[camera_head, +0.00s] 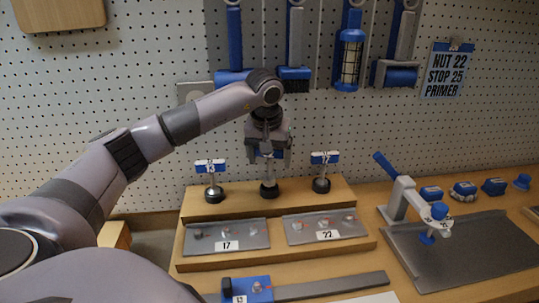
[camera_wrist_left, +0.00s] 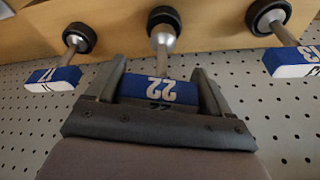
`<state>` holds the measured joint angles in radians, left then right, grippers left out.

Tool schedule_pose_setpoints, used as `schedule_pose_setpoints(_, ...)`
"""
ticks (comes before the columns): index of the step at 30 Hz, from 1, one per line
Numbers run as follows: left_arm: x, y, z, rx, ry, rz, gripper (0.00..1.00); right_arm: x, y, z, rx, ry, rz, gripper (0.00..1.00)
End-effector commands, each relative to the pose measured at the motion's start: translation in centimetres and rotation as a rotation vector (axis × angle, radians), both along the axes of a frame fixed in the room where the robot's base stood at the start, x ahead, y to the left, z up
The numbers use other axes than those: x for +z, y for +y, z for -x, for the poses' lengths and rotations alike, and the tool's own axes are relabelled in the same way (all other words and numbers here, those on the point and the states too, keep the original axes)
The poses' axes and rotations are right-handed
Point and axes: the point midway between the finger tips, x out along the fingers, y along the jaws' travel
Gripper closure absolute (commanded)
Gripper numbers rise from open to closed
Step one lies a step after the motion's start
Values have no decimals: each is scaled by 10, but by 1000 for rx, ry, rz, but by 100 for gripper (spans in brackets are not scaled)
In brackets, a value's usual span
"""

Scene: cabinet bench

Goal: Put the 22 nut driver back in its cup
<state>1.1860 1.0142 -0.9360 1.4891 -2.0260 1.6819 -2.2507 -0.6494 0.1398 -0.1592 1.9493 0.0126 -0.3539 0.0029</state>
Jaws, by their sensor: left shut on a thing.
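The 22 nut driver has a blue and white handle marked 22 (camera_wrist_left: 158,90). My left gripper (camera_head: 268,152) is shut on this handle, with one finger on each side in the left wrist view (camera_wrist_left: 160,88). The driver's metal shaft (camera_wrist_left: 163,42) points at the middle black cup (camera_head: 269,190), which also shows in the left wrist view (camera_wrist_left: 163,16). The wide metal end is visible at the cup's mouth; I cannot tell how deep it sits. The gripper hides most of the handle in the head view. My right gripper is not in view.
Driver 13 (camera_head: 210,166) stands in the left cup and driver 17 (camera_head: 324,158) in the right cup, close on either side. Plates marked 17 (camera_head: 227,245) and 22 (camera_head: 327,236) lie in front. A lever press (camera_head: 402,197) stands at right. Tools hang behind on the pegboard.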

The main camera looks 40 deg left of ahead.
Motion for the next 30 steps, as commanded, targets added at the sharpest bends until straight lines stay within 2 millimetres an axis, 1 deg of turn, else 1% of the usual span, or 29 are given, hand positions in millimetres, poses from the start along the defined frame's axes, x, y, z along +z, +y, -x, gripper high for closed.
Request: schedule_pose_setpoints(30, 0, 1, 0, 1, -2, 0, 60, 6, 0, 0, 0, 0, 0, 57)
